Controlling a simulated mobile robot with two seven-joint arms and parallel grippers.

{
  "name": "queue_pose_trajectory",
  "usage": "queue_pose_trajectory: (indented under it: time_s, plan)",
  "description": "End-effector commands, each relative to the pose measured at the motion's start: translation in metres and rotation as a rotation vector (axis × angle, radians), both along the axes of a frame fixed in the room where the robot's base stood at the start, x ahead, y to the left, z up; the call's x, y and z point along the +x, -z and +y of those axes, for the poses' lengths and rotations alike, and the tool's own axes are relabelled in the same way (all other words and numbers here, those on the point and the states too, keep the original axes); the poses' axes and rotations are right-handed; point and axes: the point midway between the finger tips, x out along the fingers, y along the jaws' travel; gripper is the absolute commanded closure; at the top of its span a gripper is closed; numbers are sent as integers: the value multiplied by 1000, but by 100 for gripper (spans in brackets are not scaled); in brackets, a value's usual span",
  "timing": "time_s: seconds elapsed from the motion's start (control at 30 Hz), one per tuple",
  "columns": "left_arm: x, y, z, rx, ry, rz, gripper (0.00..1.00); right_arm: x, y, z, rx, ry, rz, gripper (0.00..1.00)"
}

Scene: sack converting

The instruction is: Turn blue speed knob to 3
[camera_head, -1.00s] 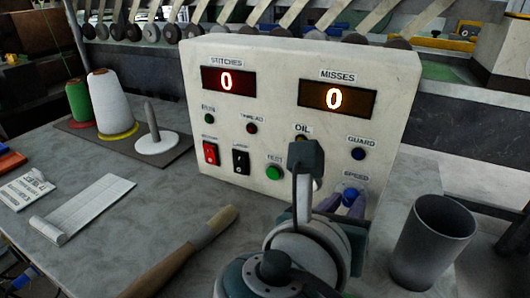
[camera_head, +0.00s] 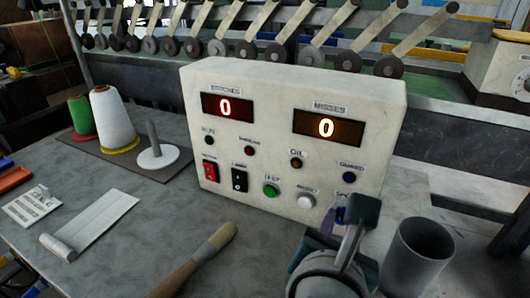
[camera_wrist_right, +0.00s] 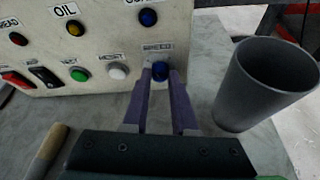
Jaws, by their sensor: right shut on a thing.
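The blue speed knob (camera_head: 341,215) is at the lower right of the cream control panel (camera_head: 255,110), mostly hidden by my right arm in the head view. In the right wrist view the knob (camera_wrist_right: 160,70) sits between the two purple fingers of my right gripper (camera_wrist_right: 161,74), which is shut on it. The right gripper (camera_head: 335,217) is partly covered by its own arm in the head view. The knob's pointer and scale cannot be read. My left gripper is not in view.
A grey cup (camera_head: 419,252) stands close to the right of my right gripper. A white button (camera_head: 306,201) and a green button (camera_head: 271,190) are left of the knob. A wooden-handled tool (camera_head: 200,255) and thread cones (camera_head: 115,118) are on the table.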

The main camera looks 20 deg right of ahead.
Motion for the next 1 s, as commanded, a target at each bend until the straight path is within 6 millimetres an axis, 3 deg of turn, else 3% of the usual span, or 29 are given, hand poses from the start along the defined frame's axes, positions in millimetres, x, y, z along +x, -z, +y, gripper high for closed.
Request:
queue_pose_trajectory:
  time_s: [0.4,0.93,0.97,1.0]
  plan:
    - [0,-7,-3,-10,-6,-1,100,-1,-1,-2,127,1,-154,100]
    - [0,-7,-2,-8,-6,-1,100,-2,0,-2,144,2,-175,100]
    - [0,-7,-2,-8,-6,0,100,-1,0,-2,144,2,-175,72]
    - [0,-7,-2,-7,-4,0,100,-1,0,-2,145,1,-175,67]
